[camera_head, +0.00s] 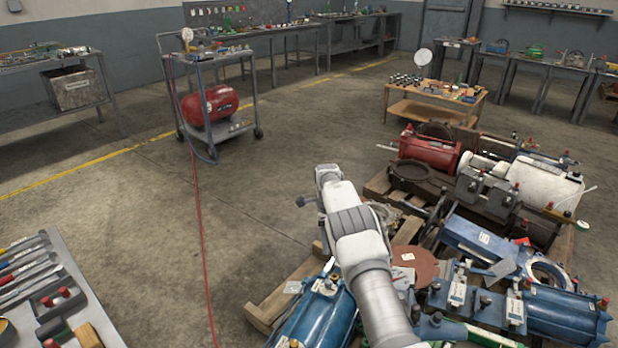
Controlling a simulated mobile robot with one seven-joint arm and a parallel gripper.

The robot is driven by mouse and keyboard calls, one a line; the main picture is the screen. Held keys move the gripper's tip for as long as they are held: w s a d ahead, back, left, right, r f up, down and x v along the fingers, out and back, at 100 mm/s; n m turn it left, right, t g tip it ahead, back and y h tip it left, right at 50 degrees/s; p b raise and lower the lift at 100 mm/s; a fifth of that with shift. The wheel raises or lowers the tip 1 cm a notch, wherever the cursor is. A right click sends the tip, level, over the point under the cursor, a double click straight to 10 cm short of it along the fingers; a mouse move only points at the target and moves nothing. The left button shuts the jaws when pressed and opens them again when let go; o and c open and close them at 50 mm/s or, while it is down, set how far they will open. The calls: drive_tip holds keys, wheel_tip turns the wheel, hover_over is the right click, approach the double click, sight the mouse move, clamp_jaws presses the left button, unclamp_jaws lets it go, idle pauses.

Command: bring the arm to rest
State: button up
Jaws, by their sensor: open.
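My arm reaches up from the bottom edge, right of centre, over the near edge of the pallet lots. Its white and grey links end near the middle of the view. My gripper (308,201) is at the far end of the arm, small and partly hidden by the wrist. It is open, and I see nothing held in it. Below the arm, a wooden pallet (262,315) bears blue cylinders (318,322) and other machine parts. The gripper appears to be above open floor to the left of the pallet loads; its height is hard to tell.
A tool table (75,290) stands at the lower left. A trolley (254,95) with a red tank (210,105) stands behind, its red hose (200,235) trailing along the floor. A wooden table (405,110) stands at the back right. The middle floor is clear.

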wheel_tip(320, 180, up, 19)
drive_tip(key=s+d+n+t, duration=0.2)
drive_tip(key=n, duration=0.2)
drive_tip(key=s+r+n+t, duration=0.1)
drive_tip(key=s+r+n, duration=0.5)
drive_tip(key=s+r, duration=0.65)
drive_tip(key=s+r+n+t+y, duration=0.15)
drive_tip(key=s+r+n, duration=0.55)
drive_tip(key=s, duration=0.7)
drive_tip(key=s+f+n+t+h, duration=0.1)
drive_tip(key=s+f+n, duration=0.15)
drive_tip(key=s, duration=0.55)
drive_tip(key=s+f+n+t, duration=0.1)
drive_tip(key=s+n, duration=0.2)
drive_tip(key=s, duration=0.5)
wheel_tip(320, 180, up, 23)
drive_tip(key=p, duration=2.3)
drive_tip(key=shift+a, duration=0.25)
drive_tip(key=shift+r, duration=0.15)
drive_tip(key=shift+c, duration=1.2)
drive_tip(key=shift+a, duration=0.2)
